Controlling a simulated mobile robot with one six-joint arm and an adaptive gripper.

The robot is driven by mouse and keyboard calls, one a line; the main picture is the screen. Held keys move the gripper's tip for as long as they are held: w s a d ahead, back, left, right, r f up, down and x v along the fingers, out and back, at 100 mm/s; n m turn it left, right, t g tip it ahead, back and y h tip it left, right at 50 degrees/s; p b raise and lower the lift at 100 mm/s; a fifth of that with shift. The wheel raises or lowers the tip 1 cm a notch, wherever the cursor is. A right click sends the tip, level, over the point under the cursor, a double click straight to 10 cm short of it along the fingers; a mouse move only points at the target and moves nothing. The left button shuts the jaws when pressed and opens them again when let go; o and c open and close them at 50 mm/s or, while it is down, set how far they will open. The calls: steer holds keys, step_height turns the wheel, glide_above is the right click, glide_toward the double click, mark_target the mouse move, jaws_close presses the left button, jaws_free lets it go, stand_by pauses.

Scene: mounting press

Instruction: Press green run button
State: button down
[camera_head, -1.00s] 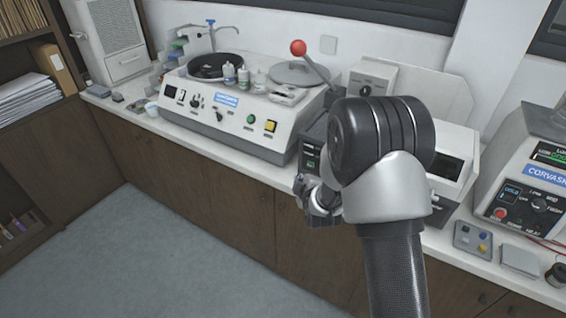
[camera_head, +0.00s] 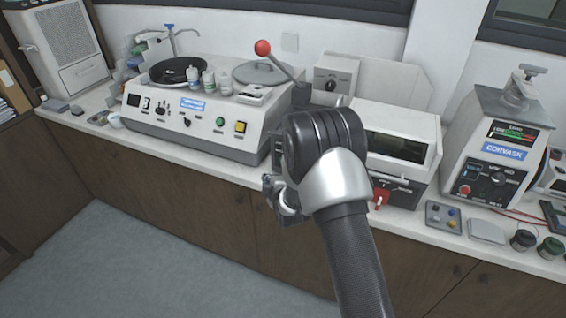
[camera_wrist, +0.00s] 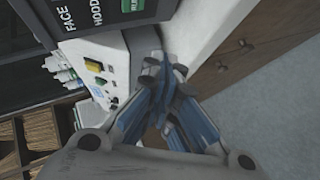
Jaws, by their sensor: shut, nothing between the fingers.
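My gripper (camera_head: 283,200) hangs in front of the bench edge, its fingers closed and empty. In the wrist view the closed fingertips (camera_wrist: 162,72) lie below a dark panel (camera_wrist: 85,15) with white lettering, "FACE" and "HOOD". A green patch with white marks (camera_wrist: 132,5) sits on that panel, cut by the top edge. I cannot tell whether it is the run button. The fingers look apart from it. In the head view my arm hides most of the dark machine with the red ball lever (camera_head: 262,47). A round green button (camera_head: 220,121) shows on the white polisher (camera_head: 165,125).
A yellow button (camera_head: 240,127) is beside the green one on the polisher. Right of my arm stand a white boxy machine (camera_head: 398,140) with a red handle and a Corvask unit (camera_head: 500,150). The floor (camera_head: 150,255) in front of the cabinets is clear.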

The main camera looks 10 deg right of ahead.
steer(key=shift+w+d+b, duration=0.3)
steer(key=shift+w+d, duration=0.55)
steer(key=shift+w, duration=0.3)
steer(key=shift+w+d+b, duration=0.25)
steer(key=shift+w+d, duration=0.6)
steer(key=shift+w, duration=0.3)
steer(key=shift+w+d+b, duration=0.2)
steer(key=shift+w+b, duration=0.15)
steer(key=shift+b, duration=0.15)
steer(key=shift+w+d+b, duration=0.25)
steer(key=shift+w+b, duration=0.05)
stand_by(0.6)
steer(key=shift+s+a+b, duration=0.3)
steer(key=shift+s+a, duration=0.15)
steer(key=shift+s, duration=0.2)
steer(key=shift+s+a, duration=0.1)
